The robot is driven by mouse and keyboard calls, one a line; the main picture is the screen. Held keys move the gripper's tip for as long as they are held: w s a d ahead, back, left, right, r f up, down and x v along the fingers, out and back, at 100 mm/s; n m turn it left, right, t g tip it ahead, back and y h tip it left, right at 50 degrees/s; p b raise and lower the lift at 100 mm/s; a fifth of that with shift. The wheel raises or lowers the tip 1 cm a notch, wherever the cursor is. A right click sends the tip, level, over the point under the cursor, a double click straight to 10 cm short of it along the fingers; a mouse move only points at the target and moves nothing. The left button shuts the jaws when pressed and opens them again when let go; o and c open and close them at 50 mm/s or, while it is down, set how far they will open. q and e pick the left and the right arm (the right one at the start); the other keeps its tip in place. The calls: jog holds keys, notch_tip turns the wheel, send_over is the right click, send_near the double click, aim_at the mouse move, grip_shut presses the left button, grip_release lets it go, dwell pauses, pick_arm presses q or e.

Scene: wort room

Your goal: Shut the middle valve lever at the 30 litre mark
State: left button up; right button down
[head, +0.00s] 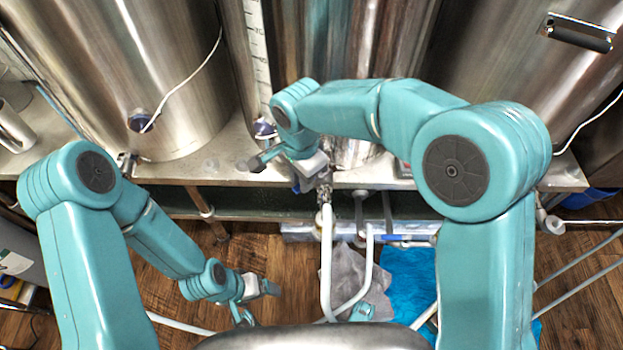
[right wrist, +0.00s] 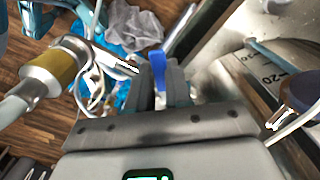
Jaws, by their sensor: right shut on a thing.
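The middle valve's blue lever (right wrist: 157,68) shows between the two dark fingers of my right gripper (right wrist: 160,88) in the right wrist view. The fingers are shut on it. In the head view my right gripper (head: 308,176) is low in front of the middle steel vessel (head: 350,40), and it and my arm hide most of the valve. A white litre scale (head: 258,50) stands upright left of that vessel; its lower marks (right wrist: 265,78) show in the right wrist view. The liquid level is not clear. My left gripper (head: 262,288) hangs low over the floor, away from the valve; its jaw opening is unclear.
A steel vessel (head: 150,80) stands left and another (head: 500,60) right, on a metal bench (head: 210,155). White hoses (head: 327,265) hang in front of the bench. Grey cloth (head: 345,270) and blue cloth (head: 405,275) lie below.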

jog(key=shift+w+a+r+m+p, duration=0.1)
jog(key=shift+w+a+m+p, duration=0.15)
jog(key=shift+w+m, duration=0.9)
jog(key=shift+w+a+f+m+p, duration=0.1)
jog(key=shift+w+a+m+p, duration=0.3)
jog(key=shift+m, duration=1.4)
jog(key=shift+w+a+r+m+p, duration=0.1)
jog(key=shift+w+m+p, duration=0.05)
jog(key=shift+w+m, duration=1.1)
jog(key=shift+s+m, duration=0.2)
jog(key=shift+m, duration=0.1)
jog(key=c, duration=1)
grip_release()
jog(key=shift+d, duration=0.1)
jog(key=shift+c, duration=0.2)
notch_tip(320, 180, up, 16)
jog(key=p, duration=0.4)
jog(key=shift+r, duration=0.15)
jog(key=shift+s, duration=0.15)
